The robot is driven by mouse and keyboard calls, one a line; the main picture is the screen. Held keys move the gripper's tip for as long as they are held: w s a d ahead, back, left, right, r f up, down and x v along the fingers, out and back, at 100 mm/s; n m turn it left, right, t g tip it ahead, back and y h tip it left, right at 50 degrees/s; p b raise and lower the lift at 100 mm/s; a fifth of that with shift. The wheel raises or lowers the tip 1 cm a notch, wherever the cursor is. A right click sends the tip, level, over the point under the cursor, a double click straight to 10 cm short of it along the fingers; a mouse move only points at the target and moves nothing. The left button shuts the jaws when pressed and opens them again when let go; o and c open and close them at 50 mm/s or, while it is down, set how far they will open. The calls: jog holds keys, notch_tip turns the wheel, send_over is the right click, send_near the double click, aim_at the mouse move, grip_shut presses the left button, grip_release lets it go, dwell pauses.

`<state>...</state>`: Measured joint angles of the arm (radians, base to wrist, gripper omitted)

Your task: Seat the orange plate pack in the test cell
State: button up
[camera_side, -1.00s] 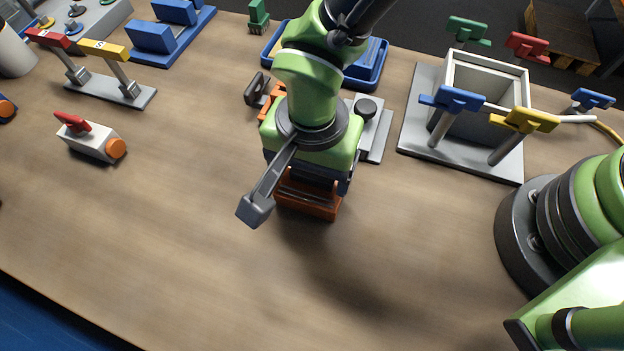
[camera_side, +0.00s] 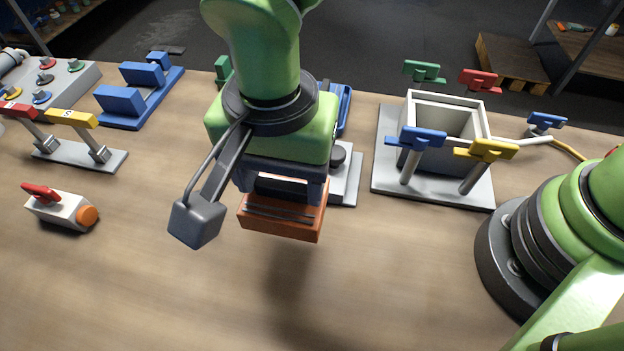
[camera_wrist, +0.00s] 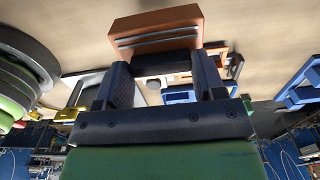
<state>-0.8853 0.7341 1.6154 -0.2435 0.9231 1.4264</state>
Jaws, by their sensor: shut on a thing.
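The orange plate pack (camera_side: 283,217) is an orange block with thin metal strips, held in my gripper (camera_side: 281,184) above the table. In the wrist view the plate pack (camera_wrist: 156,32) sits between the two dark fingers of my gripper (camera_wrist: 166,75). The test cell, a grey open-topped box (camera_side: 480,106) on a grey base plate, stands to the right of my gripper. Blue (camera_side: 417,139), yellow (camera_side: 486,150), green (camera_side: 424,72) and red (camera_side: 478,82) clamps on posts surround its opening. The plate pack is apart from the cell.
A grey fixture (camera_side: 345,184) with a dark knob and a blue tray (camera_side: 345,104) lie partly behind my gripper. At left are a white box with a red lever (camera_side: 60,209), a switch stand (camera_side: 112,160) and a blue rack (camera_side: 140,98). The front table is clear.

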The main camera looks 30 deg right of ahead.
aim_at(284, 182)
notch_tip(284, 182, up, 8)
jog(key=shift+w+d+r, duration=0.1)
jog(key=shift+r, duration=0.1)
jog(key=w+d+n, duration=0.2)
jog(key=d+n, duration=0.7)
jog(key=n, duration=0.1)
jog(key=w+d+n, duration=0.3)
jog(key=d+n, duration=0.5)
jog(key=n, duration=0.1)
jog(key=s+d+n, duration=0.4)
jog(key=d+n, duration=0.8)
jog(key=n, duration=0.5)
jog(key=shift+f, duration=7.7)
jog(key=shift+f, duration=0.1)
